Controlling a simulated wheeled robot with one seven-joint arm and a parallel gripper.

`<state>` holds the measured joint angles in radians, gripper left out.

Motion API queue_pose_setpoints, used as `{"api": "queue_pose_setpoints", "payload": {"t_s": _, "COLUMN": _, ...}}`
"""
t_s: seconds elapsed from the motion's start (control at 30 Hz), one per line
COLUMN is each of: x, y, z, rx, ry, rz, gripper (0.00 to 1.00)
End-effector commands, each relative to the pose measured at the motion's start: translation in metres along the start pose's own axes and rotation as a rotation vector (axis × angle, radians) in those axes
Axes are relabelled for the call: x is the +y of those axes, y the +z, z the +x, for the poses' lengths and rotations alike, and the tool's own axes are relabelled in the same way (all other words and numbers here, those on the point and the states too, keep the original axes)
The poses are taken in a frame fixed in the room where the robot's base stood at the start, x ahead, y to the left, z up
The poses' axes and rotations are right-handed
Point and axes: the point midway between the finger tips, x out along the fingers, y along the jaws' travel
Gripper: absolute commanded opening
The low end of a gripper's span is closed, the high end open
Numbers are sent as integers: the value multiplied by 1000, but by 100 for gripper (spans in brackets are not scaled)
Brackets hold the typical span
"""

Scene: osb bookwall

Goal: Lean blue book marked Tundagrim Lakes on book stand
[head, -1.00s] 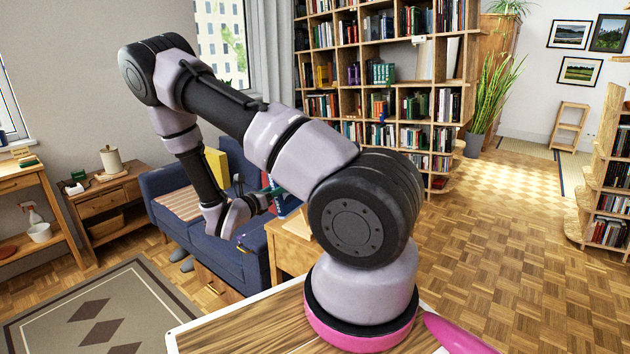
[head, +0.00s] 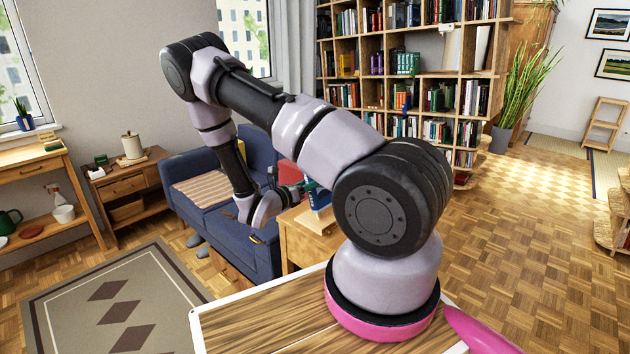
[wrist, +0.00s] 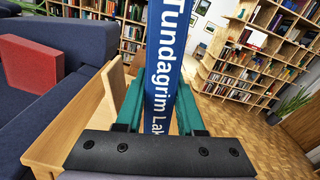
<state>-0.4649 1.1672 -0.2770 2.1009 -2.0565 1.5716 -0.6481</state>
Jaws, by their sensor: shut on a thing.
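The blue book marked Tundagrim Lakes (wrist: 165,70) stands upright between the green fingers of my gripper (wrist: 160,115) in the wrist view, its lettered spine facing the camera. My gripper is shut on it. In the head view, the book (head: 319,197) is small and partly hidden by my gripper (head: 306,187), over the small wooden table. A pale wooden piece, apparently the book stand (wrist: 114,86), shows just left of the book in the wrist view, partly hidden by a finger. I cannot tell whether the book touches it.
The small wooden table (head: 302,246) stands beside the blue sofa (head: 183,166). The parquet floor on the right is clear.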

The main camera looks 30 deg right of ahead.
Motion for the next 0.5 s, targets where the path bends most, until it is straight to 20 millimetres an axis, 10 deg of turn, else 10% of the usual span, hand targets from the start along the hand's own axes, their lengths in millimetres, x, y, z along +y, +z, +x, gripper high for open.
{"api": "queue_pose_setpoints", "payload": {"t_s": 0.5, "x": 34, "y": -24, "z": 0, "rx": -2, "ry": 0, "rz": 1, "gripper": 0}}
